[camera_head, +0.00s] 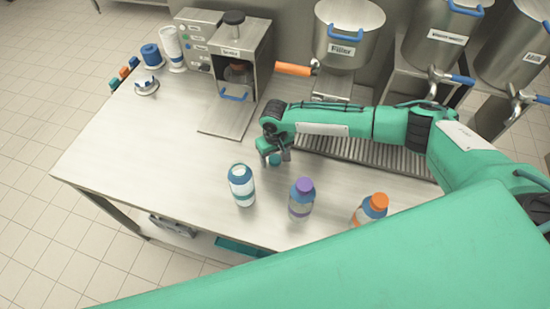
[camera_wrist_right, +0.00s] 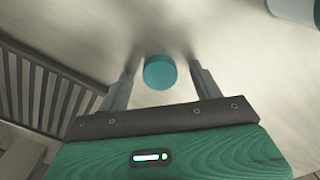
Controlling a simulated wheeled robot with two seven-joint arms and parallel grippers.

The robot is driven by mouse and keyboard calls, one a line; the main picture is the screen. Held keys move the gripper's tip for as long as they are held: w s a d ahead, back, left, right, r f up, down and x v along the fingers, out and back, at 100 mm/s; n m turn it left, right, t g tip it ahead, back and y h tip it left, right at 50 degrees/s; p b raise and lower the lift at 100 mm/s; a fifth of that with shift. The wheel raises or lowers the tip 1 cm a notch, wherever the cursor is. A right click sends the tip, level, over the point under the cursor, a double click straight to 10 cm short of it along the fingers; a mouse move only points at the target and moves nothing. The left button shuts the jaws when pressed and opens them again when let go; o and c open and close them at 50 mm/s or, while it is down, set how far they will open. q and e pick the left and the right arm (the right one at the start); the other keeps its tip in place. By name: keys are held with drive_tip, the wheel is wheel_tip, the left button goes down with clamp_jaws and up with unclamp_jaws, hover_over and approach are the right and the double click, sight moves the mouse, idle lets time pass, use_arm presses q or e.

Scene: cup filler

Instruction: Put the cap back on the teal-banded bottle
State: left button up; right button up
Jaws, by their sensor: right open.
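The teal cap (camera_wrist_right: 160,72) lies between the two spread fingers of my right gripper (camera_wrist_right: 160,85), with a gap on each side. In the head view the cap (camera_head: 275,160) shows small and round at the fingertips of my right gripper (camera_head: 273,157), low over the steel table. The teal-banded bottle (camera_head: 241,186) stands upright on the table, a little to the left and nearer, with no teal cap on its top. Part of a pale bottle (camera_wrist_right: 295,8) shows at the upper right corner of the wrist view. My left gripper is out of view.
A purple-capped bottle (camera_head: 301,200) and an orange-capped bottle (camera_head: 372,208) stand along the near side of the table (camera_head: 130,140). A sealer machine (camera_head: 240,60) and a filler (camera_head: 347,45) stand behind. A slotted drain grate (camera_head: 370,155) lies beside my right arm. The table's left half is mostly clear.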

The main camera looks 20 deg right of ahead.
sight(275, 158)
drive_tip(key=shift+c, duration=0.5)
drive_tip(key=c, duration=1)
drive_tip(key=shift+o, duration=0.2)
wheel_tip(275, 158, up, 9)
drive_tip(key=b, duration=0.2)
drive_tip(key=shift+b, duration=0.3)
drive_tip(key=shift+r, duration=0.55)
